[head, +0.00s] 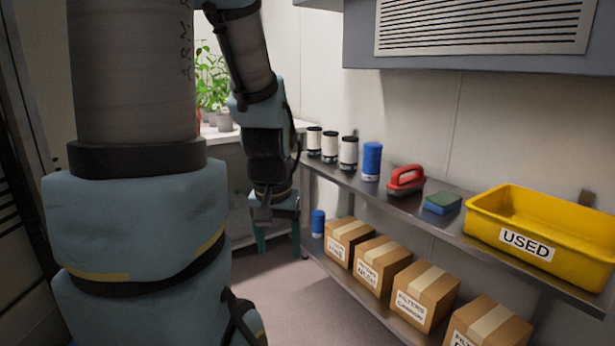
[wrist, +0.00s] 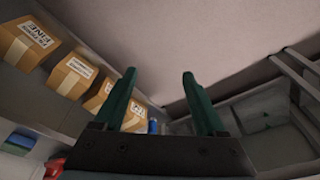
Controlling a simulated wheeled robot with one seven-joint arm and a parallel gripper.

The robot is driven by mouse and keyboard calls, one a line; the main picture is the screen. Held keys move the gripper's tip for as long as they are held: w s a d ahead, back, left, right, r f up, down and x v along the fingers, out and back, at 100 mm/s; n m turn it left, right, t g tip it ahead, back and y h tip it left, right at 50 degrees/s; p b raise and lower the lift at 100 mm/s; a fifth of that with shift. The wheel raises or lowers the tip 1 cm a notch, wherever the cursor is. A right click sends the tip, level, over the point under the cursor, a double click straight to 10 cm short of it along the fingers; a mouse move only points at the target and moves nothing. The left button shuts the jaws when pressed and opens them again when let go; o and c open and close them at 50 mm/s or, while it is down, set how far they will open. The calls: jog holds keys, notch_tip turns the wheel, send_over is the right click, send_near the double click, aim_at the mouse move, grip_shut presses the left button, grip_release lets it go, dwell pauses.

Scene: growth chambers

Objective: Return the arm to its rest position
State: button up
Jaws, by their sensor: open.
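My gripper (head: 276,240) hangs pointing down, left of the metal shelf (head: 415,204), over open floor. In the wrist view its two green fingers (wrist: 158,92) are spread apart with nothing between them. My arm fills the left of the head view, with its forearm bent down to the gripper. The fingertips appear clear of the shelf and boxes, though part of the gripper's surroundings is hidden behind my arm.
The upper shelf holds white and blue cylinders (head: 371,161), a red-handled tool (head: 405,180), a sponge (head: 443,202) and a yellow bin (head: 545,259) marked USED. Cardboard boxes (head: 425,292) and a blue cylinder (head: 318,223) stand below. Plants (head: 211,85) are behind. The floor (head: 285,295) is clear.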

notch_tip(320, 180, up, 12)
jog(key=s+a+p, duration=0.1)
jog(key=p, duration=1.2)
jog(key=shift+s+r+n, duration=0.15)
jog(key=shift+s+n, duration=0.1)
jog(key=shift+n, duration=0.05)
dwell(0.9)
